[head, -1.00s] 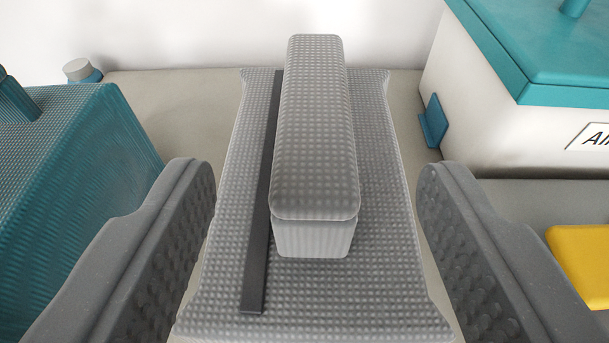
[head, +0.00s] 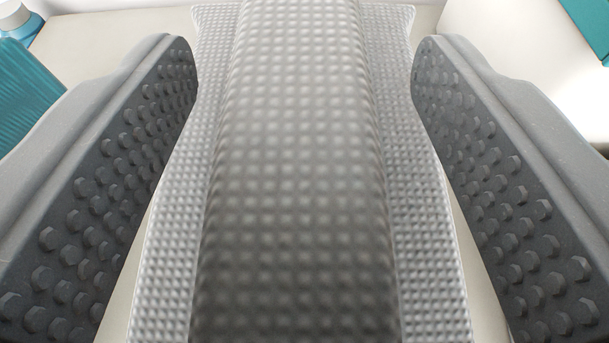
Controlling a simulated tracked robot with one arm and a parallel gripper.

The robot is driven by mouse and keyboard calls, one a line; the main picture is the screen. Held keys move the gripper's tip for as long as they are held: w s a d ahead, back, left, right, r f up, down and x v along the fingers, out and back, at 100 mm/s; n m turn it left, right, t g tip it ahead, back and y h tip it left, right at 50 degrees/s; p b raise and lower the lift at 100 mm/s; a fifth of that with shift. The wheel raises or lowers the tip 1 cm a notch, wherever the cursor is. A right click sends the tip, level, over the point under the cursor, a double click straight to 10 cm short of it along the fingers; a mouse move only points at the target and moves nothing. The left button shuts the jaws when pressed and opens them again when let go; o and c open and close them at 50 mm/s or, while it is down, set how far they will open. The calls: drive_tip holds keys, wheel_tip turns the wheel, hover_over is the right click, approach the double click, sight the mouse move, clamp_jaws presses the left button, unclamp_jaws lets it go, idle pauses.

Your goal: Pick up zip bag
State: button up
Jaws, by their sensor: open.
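The zip bag (head: 175,225) is a flat grey sheet with a dimpled texture, lying on the pale surface. A long raised grey block (head: 295,170) with the same dimpled texture runs along its middle and fills the centre of the view. My gripper (head: 305,75) is open, with one studded finger on each side of the raised block. The block lies between the fingers, with gaps on both sides. The near end of the block and bag is cut off by the bottom of the view.
A teal ribbed object (head: 30,95) stands at the left, with a white and blue piece (head: 18,20) behind it. A white box (head: 520,50) with a teal lid (head: 592,25) stands at the right. Bare pale surface (head: 130,30) shows at the back left.

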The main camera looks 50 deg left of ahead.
clamp_jaws()
drive_tip(key=shift+r, duration=0.1)
